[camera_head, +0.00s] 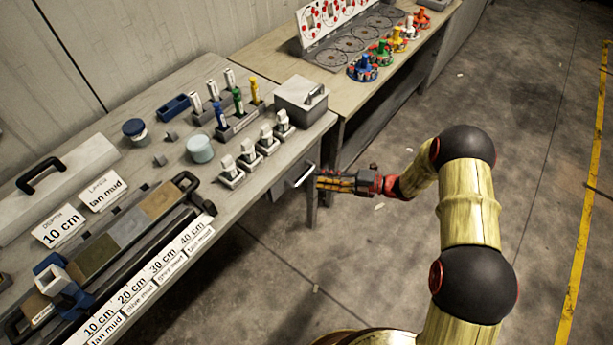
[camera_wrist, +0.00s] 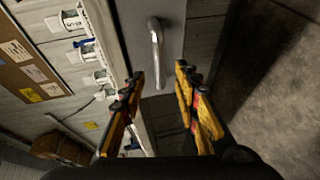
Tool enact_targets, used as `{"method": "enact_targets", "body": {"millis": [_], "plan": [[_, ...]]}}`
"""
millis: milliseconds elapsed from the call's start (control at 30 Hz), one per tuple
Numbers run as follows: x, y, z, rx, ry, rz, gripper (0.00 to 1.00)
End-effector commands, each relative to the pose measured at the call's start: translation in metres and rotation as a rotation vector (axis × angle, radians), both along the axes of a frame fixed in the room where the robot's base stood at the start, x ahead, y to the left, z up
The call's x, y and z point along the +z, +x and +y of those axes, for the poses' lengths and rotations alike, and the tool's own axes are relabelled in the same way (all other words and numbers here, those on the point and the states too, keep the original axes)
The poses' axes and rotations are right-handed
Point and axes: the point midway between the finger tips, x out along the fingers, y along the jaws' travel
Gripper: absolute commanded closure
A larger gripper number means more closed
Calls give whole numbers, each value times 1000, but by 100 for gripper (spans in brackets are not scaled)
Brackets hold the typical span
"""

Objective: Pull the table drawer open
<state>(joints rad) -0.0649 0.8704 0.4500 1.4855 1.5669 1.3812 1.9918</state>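The table drawer's grey front (camera_head: 286,188) is under the right end of the near table in the head view, and it looks about flush with the table. Its metal bar handle (camera_head: 304,176) is on that front. In the wrist view the drawer front (camera_wrist: 178,14) and the handle (camera_wrist: 157,48) lie ahead. My gripper (camera_head: 321,181) is just to the right of the handle in the head view. In the wrist view my gripper (camera_wrist: 160,72) is open, with one yellow finger on each side of the handle's line. The handle appears just beyond the fingertips; contact cannot be told.
A second table (camera_head: 345,98) with coloured knobs stands behind. The floor (camera_head: 370,270) right of the drawer is clear.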

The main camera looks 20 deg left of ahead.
Motion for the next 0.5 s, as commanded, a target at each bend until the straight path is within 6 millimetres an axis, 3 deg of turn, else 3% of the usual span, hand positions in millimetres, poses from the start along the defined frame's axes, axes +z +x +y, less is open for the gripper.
{"method": "enact_targets", "body": {"millis": [300, 500], "plan": [[-11, -2, 48, 6, -1, -3, 68], [-13, -2, 65, 4, -2, -3, 68]]}}
